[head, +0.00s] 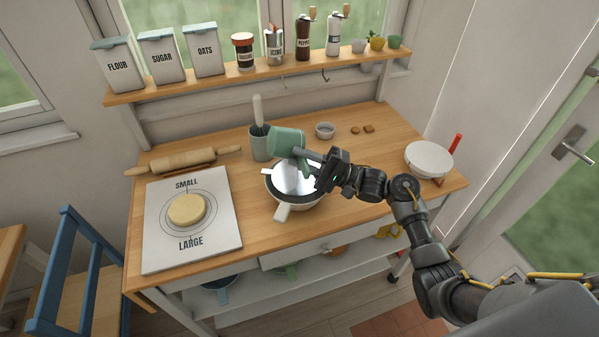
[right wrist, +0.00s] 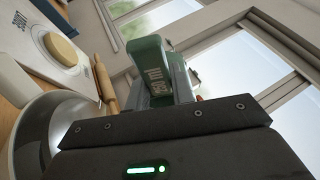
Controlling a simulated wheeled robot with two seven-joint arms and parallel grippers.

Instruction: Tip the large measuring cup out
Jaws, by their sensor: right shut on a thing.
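The large measuring cup (head: 286,141) is green and tilted onto its side above the white mixing bowl (head: 283,213) in the head view. My right gripper (head: 309,157) is shut on its handle, to the right of the cup. In the right wrist view the green cup handle (right wrist: 157,72), marked 250 ml, shows beyond the gripper. The bowl's rim (right wrist: 22,135) shows at the lower left there. I cannot tell whether anything is left in the cup. My left gripper is not in view.
A dough round (head: 187,210) lies on the white board (head: 159,248) at left, below a rolling pin (head: 183,160).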

